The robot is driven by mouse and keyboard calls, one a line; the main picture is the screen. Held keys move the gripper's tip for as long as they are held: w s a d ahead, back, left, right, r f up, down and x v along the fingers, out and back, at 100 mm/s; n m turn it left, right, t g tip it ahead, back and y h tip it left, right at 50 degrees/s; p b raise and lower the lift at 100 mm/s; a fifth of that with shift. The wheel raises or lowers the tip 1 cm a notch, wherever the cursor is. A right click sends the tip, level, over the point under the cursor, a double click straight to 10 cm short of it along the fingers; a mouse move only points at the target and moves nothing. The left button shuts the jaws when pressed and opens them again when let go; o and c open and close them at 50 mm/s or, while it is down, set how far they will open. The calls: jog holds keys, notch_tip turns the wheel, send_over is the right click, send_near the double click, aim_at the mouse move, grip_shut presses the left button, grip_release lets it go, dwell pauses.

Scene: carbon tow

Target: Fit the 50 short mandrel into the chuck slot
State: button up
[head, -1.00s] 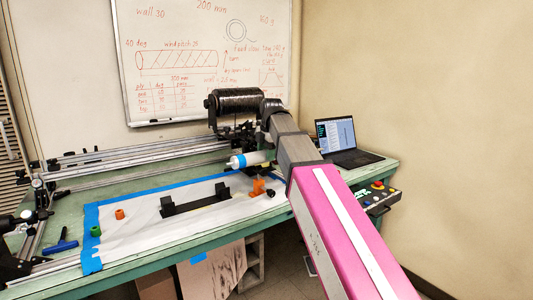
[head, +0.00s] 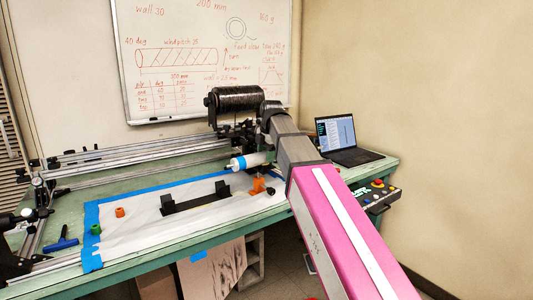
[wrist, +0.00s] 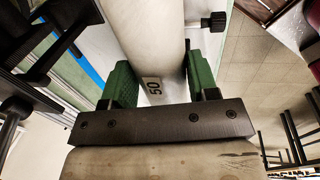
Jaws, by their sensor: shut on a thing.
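The white mandrel (wrist: 150,40) carries a "50" label in the wrist view. My gripper (wrist: 157,85) is shut on it, with green fingers on both sides. In the head view the mandrel (head: 254,159) is held above the back right of the bench. I cannot clearly make out the chuck slot. A dark mechanism (head: 20,222) stands at the bench's far left end.
A black two-ended cradle (head: 196,203) and an orange stand (head: 258,187) are on the white sheet. Rails (head: 130,155) run along the back, under a black roller (head: 238,99). A laptop (head: 340,142) and control box (head: 380,195) are at the right.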

jog(key=shift+f, duration=0.75)
jog(key=o, duration=1.2)
jog(key=r, duration=0.3)
jog(key=s+r, duration=0.1)
jog(key=r, duration=0.3)
jog(key=d+r, duration=0.1)
jog(key=r, duration=0.2)
jog(key=shift+s+r, duration=0.25)
jog(key=shift+r, duration=0.1)
